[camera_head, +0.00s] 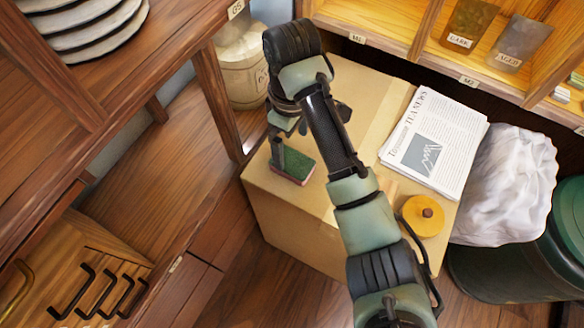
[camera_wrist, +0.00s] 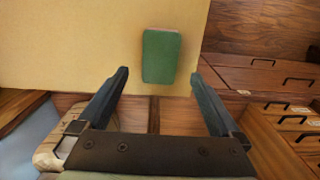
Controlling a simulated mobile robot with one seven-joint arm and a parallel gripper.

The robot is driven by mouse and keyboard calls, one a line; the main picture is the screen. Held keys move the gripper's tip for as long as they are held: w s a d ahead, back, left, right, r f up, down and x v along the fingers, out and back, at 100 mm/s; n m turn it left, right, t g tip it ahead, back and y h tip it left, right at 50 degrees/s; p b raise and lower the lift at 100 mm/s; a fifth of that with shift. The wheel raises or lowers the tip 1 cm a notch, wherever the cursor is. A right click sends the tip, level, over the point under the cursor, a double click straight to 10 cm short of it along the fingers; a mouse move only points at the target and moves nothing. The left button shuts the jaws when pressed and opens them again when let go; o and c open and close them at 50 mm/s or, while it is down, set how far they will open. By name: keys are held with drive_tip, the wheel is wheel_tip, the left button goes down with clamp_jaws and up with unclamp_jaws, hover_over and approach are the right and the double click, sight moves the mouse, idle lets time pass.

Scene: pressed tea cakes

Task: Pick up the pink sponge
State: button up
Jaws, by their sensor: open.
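The sponge (camera_head: 293,165) lies flat on top of a cardboard box (camera_head: 285,215), near its left corner. Its top is green and a thin pink side shows along its lower edge. In the wrist view the sponge (camera_wrist: 160,56) shows its green face, with a little pink at its top edge, between and just beyond my fingertips. My gripper (camera_wrist: 158,75) is open and empty. In the head view my gripper (camera_head: 290,145) is over the sponge's left end, and one finger hides part of it. I cannot tell whether the finger touches it.
On the box, a newspaper stack (camera_head: 434,143) lies at the right and a yellow round lid with a knob (camera_head: 423,215) at the front. A white crumpled bag (camera_head: 503,190) sits beside the box. Shelves (camera_head: 400,30) stand behind, and a wooden cabinet (camera_head: 150,190) is on the left.

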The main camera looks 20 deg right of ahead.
sight(292, 162)
wheel_tip(292, 162, down, 6)
drive_tip(key=shift+d+f+b, duration=0.1)
drive_tip(key=shift+f+b, duration=0.05)
drive_tip(key=shift+b, duration=0.7)
drive_tip(key=c, duration=1.3)
drive_tip(key=shift+r+p, duration=2.6)
drive_tip(key=shift+r, duration=2.45)
